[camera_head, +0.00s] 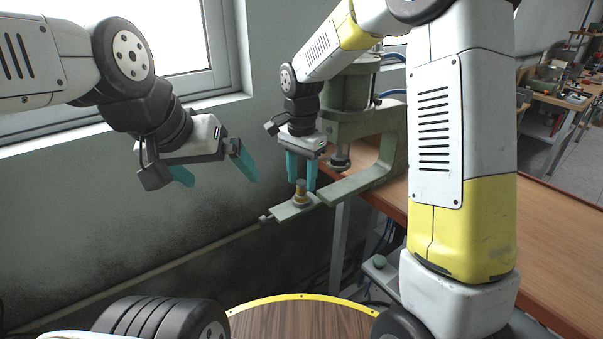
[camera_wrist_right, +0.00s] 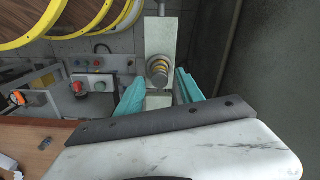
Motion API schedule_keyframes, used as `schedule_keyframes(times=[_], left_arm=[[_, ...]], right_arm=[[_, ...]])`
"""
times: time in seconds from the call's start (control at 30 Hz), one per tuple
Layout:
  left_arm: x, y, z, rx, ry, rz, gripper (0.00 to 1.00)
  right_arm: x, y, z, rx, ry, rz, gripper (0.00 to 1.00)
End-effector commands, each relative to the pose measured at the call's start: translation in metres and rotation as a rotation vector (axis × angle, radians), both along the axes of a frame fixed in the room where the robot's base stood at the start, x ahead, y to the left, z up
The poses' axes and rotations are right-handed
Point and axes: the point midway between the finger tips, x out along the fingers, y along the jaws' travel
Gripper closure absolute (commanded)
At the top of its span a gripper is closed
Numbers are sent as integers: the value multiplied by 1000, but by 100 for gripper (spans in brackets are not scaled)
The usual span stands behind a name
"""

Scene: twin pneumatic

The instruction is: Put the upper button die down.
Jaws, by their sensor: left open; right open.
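The upper button die (camera_head: 300,192), a small brass and grey round piece, stands upright on the narrow pale green metal plate (camera_head: 290,210) beside the press. My right gripper (camera_head: 302,186) is open just above it, with its teal fingers on either side. In the right wrist view the die (camera_wrist_right: 158,68) shows on the plate (camera_wrist_right: 162,35), in line with the gap between the fingers (camera_wrist_right: 160,93) and apart from both. My left gripper (camera_head: 216,172) is open and empty in the air at the left, in front of the wall.
The green press (camera_head: 370,125) stands on the wooden table (camera_head: 545,215), just right of the plate. In the right wrist view, a control box with red and green buttons (camera_wrist_right: 92,84) is left of the plate. A grey wall (camera_head: 100,230) and window are behind my left gripper.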

Motion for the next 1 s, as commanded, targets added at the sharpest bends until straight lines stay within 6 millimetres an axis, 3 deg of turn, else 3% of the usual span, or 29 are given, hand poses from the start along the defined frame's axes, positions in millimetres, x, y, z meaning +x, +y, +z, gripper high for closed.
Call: schedule_keyframes(times=[0.3, 0.67, 0.87, 1.0], left_arm=[[0, 0, 0, 0, 0, 0, 0], [0, 0, 0, 0, 0, 0, 0], [0, 0, 0, 0, 0, 0, 0], [0, 0, 0, 0, 0, 0, 0]], right_arm=[[1, 1, 70, 3, -6, 1, 56], [-3, -5, 109, 8, -12, 13, 56], [-31, -38, 133, 53, -90, 127, 56], [-68, -73, 151, 84, -196, 261, 56]])
